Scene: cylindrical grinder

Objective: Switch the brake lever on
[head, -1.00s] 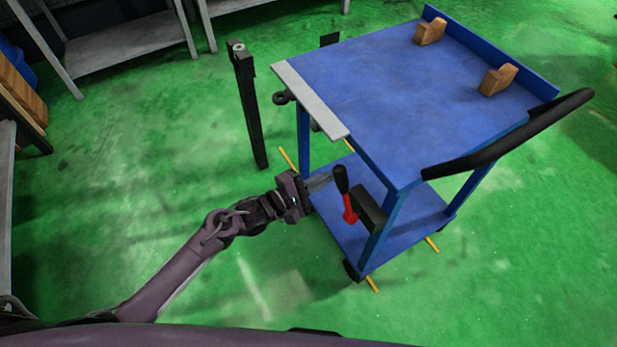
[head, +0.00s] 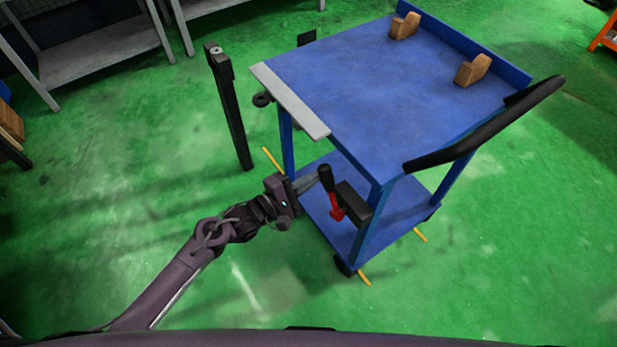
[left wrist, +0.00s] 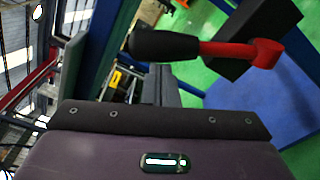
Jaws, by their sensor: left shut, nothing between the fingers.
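The brake lever (head: 334,205) has a red arm and a black handle (head: 325,178). It sits on a dark block (head: 353,203) at the near leg of the blue cart (head: 375,95), its handle pointing up and tilted slightly left. My left gripper (head: 312,181) is shut and empty, with its tips just left of the black handle; whether they touch cannot be told. In the left wrist view the lever's red arm (left wrist: 228,50) and black handle (left wrist: 163,44) lie across the upper part, just beyond the gripper body. My right gripper is not in view.
The cart's black push handle (head: 487,125) juts out on the right. Two wooden blocks (head: 404,25) (head: 473,69) sit on its top. A dark post (head: 229,105) stands left of the cart. Grey shelving (head: 90,50) is at the back left. Green floor around is open.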

